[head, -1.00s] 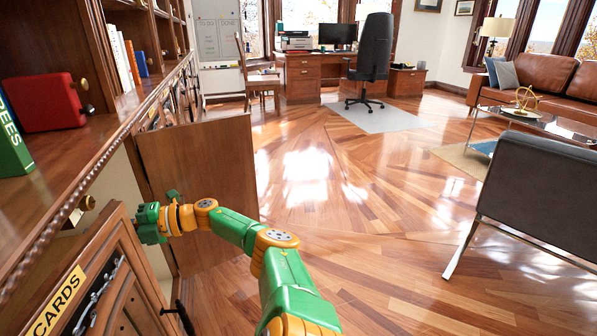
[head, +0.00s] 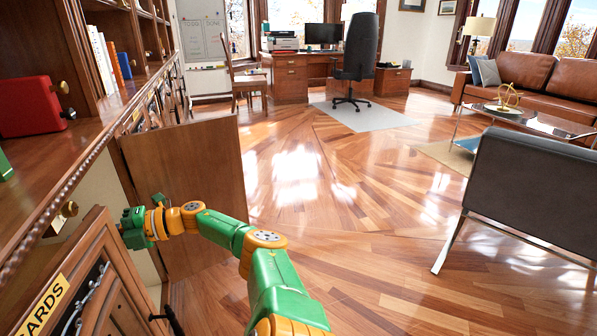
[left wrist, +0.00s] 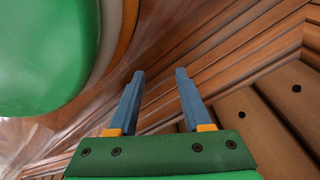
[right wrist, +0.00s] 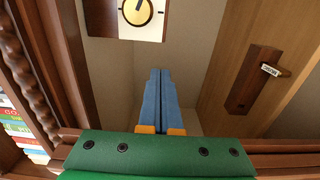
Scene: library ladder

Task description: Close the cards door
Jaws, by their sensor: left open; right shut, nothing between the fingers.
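The cards door (head: 115,305), a panelled wooden door with a yellow CARDS label (head: 48,305), is at the lower left of the head view. It stands ajar, out from the cabinet front. My right gripper (head: 128,228) is at the door's far top corner; its fingertips are hidden there, so I cannot tell whether they touch it. In the right wrist view my right gripper (right wrist: 160,75) is shut and empty, pointing into a pale recess. My left gripper is outside the head view. In the left wrist view my left gripper (left wrist: 160,78) is open and empty near wooden mouldings (left wrist: 235,55).
Another plain wooden door panel (head: 190,190) stands open beyond my right gripper. A red box (head: 35,105) and books (head: 105,60) sit on the shelving. A dark armchair (head: 535,200) is at right. The wooden floor (head: 330,220) between is clear.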

